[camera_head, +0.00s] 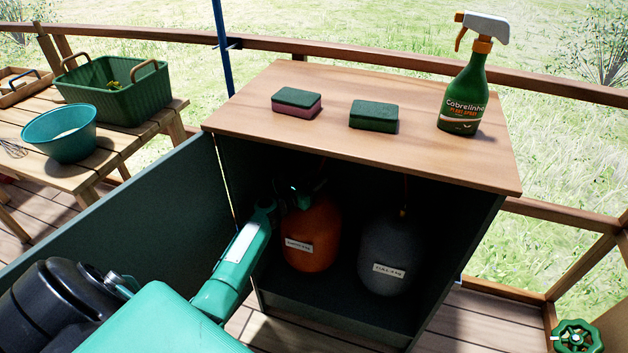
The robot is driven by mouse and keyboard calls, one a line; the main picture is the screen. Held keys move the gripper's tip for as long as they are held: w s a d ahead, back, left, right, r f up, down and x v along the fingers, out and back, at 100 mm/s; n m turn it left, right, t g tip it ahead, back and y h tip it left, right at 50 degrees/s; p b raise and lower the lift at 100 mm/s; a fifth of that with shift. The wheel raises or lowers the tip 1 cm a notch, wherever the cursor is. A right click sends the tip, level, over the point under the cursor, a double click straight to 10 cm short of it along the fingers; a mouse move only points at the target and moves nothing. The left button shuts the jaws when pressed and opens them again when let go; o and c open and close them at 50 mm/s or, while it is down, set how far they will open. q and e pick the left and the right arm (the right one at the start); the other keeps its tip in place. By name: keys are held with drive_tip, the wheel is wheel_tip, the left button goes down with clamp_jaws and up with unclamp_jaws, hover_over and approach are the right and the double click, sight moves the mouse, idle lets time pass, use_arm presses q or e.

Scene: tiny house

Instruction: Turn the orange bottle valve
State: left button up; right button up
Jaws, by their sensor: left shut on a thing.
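An orange gas bottle (312,236) with a white label stands upright inside the dark cabinet (449,258), on its left side. Its valve is at the bottle's top, in shadow and largely hidden by my gripper. My left arm comes in from the lower left, and my left gripper (297,190) is at the top of the orange bottle, shut on the valve. The fingers are dark and hard to make out. A grey bottle (387,257) with a label stands to the right of the orange one, apart from my gripper. My right gripper is not in view.
The open cabinet door (130,208) stands to the left, beside my left arm. On the wooden top (335,82) are two sponges (297,101) (374,116) and a green spray bottle (466,95). A table with a green basket (112,90) and bowl (66,133) is at left.

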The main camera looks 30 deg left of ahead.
use_arm(q)
drive_tip(key=o, duration=1)
drive_tip(key=shift+s, duration=0.15)
drive_tip(key=s, duration=0.3)
drive_tip(key=s+a+p, duration=0.1)
drive_tip(key=s, duration=0.6)
drive_tip(key=shift+s+a, duration=0.15)
drive_tip(key=shift+a, duration=0.25)
drive_tip(key=shift+s+a, duration=0.15)
drive_tip(key=shift+s, duration=0.5)
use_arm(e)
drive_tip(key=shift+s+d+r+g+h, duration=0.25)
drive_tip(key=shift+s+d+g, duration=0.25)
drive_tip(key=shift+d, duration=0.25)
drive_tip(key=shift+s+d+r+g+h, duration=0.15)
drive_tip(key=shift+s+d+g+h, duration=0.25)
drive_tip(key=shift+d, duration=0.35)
